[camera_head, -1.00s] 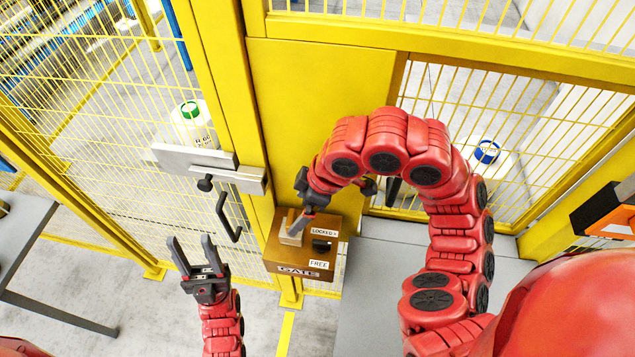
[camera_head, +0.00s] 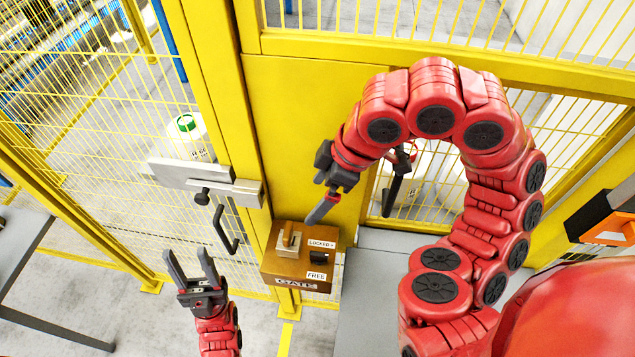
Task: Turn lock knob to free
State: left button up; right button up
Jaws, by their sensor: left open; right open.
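I cannot tell the knob's exact setting. My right gripper (camera_head: 318,212) is above and to the right of the tan piece, apart from it, fingers pointing down-left; it is open and empty. My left gripper (camera_head: 193,268) is open and empty, left of the box, fingers pointing up.
A grey latch (camera_head: 205,180) with a black handle (camera_head: 226,230) is on the yellow mesh gate, above my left gripper. A grey table (camera_head: 32,265) stands at left.

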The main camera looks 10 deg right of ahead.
aim_at(319, 258)
jog(key=k, duration=1)
